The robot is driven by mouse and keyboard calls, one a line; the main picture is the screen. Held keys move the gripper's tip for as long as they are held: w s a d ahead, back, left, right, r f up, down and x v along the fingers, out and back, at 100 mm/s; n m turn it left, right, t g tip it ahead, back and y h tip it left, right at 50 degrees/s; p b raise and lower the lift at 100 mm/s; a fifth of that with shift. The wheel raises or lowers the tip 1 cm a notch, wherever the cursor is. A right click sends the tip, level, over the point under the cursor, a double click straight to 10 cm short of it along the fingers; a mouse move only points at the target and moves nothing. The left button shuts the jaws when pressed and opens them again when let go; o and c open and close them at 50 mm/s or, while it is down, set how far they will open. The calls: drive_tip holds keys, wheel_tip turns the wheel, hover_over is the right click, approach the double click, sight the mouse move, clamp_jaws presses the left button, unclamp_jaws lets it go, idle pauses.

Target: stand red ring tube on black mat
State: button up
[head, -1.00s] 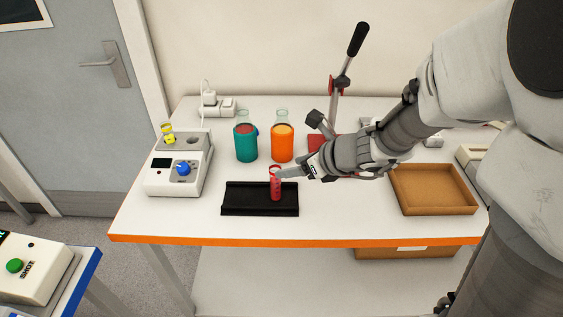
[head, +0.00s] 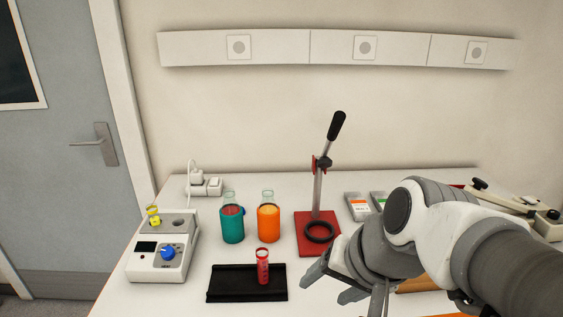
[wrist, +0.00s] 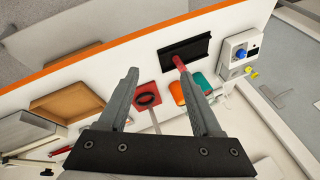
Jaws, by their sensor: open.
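The red ring tube (head: 263,267) stands upright on the black mat (head: 228,284), toward its right part, with nothing holding it. In the wrist view the red tube (wrist: 178,63) shows on the black mat (wrist: 200,46), beyond my fingers. My gripper (head: 328,281) is open and empty, to the right of the mat and apart from the tube. Its two spread fingers also show in the wrist view (wrist: 160,88).
A teal bottle (head: 232,226) and an orange bottle (head: 268,224) stand behind the mat. A red-based lever stand (head: 303,242) is at their right. A white device (head: 150,266) with a blue knob stands left. A brown tray (wrist: 65,98) lies on the table's other side.

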drive_tip(key=s+d+n+h, duration=0.1)
drive_tip(key=d+r+n, duration=0.1)
drive_tip(key=d+n, duration=0.1)
drive_tip(key=s+d+n+h, duration=0.1)
drive_tip(key=shift+s+d+r+t+h, duration=0.15)
drive_tip(key=shift+s+r+t+h, duration=0.15)
